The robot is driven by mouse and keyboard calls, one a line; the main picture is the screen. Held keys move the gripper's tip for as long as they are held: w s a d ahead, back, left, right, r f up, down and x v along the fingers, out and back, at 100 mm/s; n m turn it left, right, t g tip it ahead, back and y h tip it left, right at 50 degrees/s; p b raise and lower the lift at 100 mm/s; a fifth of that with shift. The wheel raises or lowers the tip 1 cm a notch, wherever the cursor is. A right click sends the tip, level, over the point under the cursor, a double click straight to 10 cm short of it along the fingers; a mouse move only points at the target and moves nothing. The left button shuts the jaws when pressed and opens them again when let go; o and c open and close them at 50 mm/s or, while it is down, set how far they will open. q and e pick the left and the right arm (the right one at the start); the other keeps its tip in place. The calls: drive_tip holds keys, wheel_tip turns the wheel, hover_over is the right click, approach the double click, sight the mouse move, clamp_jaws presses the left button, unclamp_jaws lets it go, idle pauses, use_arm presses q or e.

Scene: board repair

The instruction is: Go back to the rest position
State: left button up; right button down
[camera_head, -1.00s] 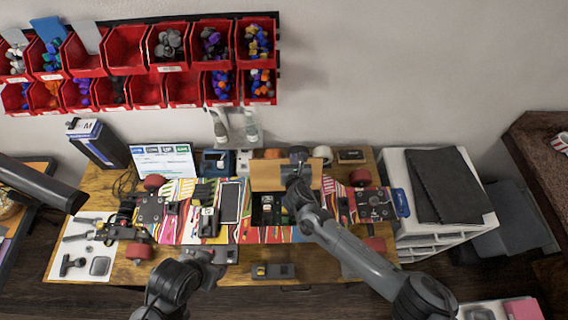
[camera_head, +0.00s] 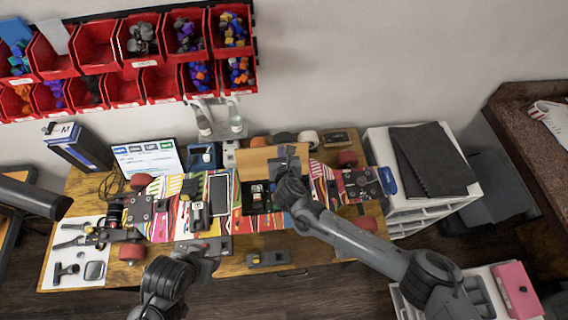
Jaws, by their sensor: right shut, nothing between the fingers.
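My right arm comes in from the lower right, and its gripper (camera_head: 287,160) is over the long colourful skateboard deck (camera_head: 270,222). It is shut and empty, in front of an upright brown panel (camera_head: 256,163) beside an open compartment in the deck. I cannot tell whether it touches the panel. My left arm comes in from the bottom, and its gripper (camera_head: 208,250) is low at the front edge of the wooden workbench (camera_head: 235,266). Its fingers are too small and dark to tell whether they are open.
Red bins (camera_head: 143,86) with small parts hang on the wall above. A white mat with tools (camera_head: 72,270) lies at the bench's left end. A pink box (camera_head: 515,288) is at the lower right.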

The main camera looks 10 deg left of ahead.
drive_tip(key=s+d+f+m+g+p, duration=0.1)
drive_tip(key=s+f+m+g+p, duration=0.2)
drive_tip(key=s, duration=1)
drive_tip(key=s+d+f+m+g, duration=0.1)
drive_tip(key=s+f+m+g, duration=0.2)
drive_tip(key=s, duration=1)
drive_tip(key=s+d+r+m+g+h, duration=0.1)
drive_tip(key=d+r+m, duration=0.3)
drive_tip(key=d+m, duration=0.4)
drive_tip(key=s+d+r+m+g+h+p, duration=0.1)
drive_tip(key=s+d+r+m, duration=0.3)
drive_tip(key=d+m, duration=0.5)
drive_tip(key=s+d+r+m+g+p, duration=0.1)
drive_tip(key=s+d+r+m, duration=0.2)
drive_tip(key=d+m, duration=0.5)
drive_tip(key=r+m, duration=0.1)
drive_tip(key=m, duration=0.4)
drive_tip(key=shift+s+d+r+m+h, duration=0.25)
drive_tip(key=shift+d+m+h, duration=0.05)
drive_tip(key=shift+d+h, duration=0.1)
